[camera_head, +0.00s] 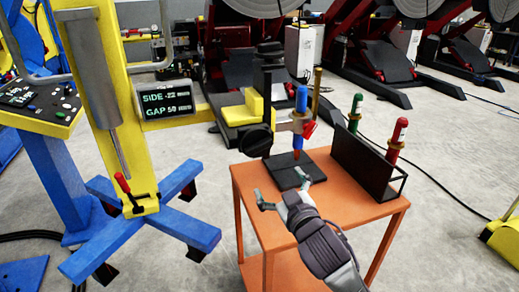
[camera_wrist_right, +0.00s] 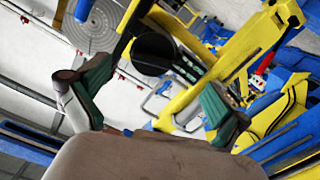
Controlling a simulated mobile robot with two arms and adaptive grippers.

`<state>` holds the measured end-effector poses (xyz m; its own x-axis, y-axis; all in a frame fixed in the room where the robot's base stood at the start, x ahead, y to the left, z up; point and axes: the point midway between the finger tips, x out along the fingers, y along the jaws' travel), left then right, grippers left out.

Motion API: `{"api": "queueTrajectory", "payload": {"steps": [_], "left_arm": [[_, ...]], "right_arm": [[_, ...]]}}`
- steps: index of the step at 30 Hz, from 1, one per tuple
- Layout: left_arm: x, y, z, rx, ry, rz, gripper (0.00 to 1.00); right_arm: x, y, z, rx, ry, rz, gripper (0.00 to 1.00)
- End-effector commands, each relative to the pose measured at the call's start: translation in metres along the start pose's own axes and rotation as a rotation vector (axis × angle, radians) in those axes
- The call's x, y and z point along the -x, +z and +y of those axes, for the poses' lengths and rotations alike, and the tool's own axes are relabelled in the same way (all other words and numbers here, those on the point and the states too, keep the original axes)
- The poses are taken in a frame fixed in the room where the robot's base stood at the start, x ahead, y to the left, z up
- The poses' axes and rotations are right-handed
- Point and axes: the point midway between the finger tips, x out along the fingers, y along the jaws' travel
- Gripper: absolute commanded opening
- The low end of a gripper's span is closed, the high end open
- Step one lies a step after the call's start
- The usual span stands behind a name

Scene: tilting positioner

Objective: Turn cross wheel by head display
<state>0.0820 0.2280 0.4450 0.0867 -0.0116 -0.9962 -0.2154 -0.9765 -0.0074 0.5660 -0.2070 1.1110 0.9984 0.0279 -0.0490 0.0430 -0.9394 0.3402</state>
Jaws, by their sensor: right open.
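The head display (camera_head: 166,104) is a dark panel on a yellow arm, with green text that seems to read SIDE -22 mm and GAP 50 mm. A round black wheel (camera_head: 255,140), which looks like the cross wheel, sits right of the display, below the yellow slide block (camera_head: 238,113). In the right wrist view the black wheel (camera_wrist_right: 153,54) shows face-on ahead, between the fingers. My right gripper (camera_head: 282,190) is open and empty, below and right of the wheel, apart from it, over the orange table's near part. It also shows in the wrist view (camera_wrist_right: 158,78). My left gripper is out of view.
The orange table (camera_head: 318,198) carries a black plate (camera_head: 297,170) and a black rack (camera_head: 362,165) with red and green torch-like tools. The yellow column (camera_head: 118,130) stands on blue legs at left. A control panel (camera_head: 40,105) is far left.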

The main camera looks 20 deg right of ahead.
Motion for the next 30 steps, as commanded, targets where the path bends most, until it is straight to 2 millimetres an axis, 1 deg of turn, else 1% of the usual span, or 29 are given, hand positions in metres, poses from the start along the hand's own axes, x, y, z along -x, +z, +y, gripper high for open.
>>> {"api": "queueTrajectory", "payload": {"steps": [1, 3, 5, 8, 15, 21, 25, 30], "left_arm": [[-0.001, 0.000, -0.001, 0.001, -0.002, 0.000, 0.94], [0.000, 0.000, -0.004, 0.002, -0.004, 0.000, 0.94], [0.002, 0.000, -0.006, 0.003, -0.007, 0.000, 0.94], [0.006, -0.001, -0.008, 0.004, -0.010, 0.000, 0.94], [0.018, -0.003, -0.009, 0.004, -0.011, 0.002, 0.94], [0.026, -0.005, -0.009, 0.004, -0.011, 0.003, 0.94], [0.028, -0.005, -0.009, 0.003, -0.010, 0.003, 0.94], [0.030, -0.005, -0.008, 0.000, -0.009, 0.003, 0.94]], "right_arm": [[0.003, -0.013, 0.003, 0.001, 0.006, 0.029, 1.00], [0.004, -0.022, 0.006, 0.001, 0.011, 0.046, 1.00], [0.000, -0.025, 0.007, 0.001, 0.013, 0.051, 1.00], [-0.014, -0.026, 0.007, 0.002, 0.013, 0.049, 1.00], [-0.065, -0.030, 0.008, 0.002, 0.012, 0.048, 1.00], [-0.102, -0.031, 0.008, 0.002, 0.012, 0.048, 1.00], [-0.119, -0.030, 0.008, 0.002, 0.011, 0.047, 1.00], [-0.129, -0.030, 0.007, 0.001, 0.010, 0.048, 1.00]]}}
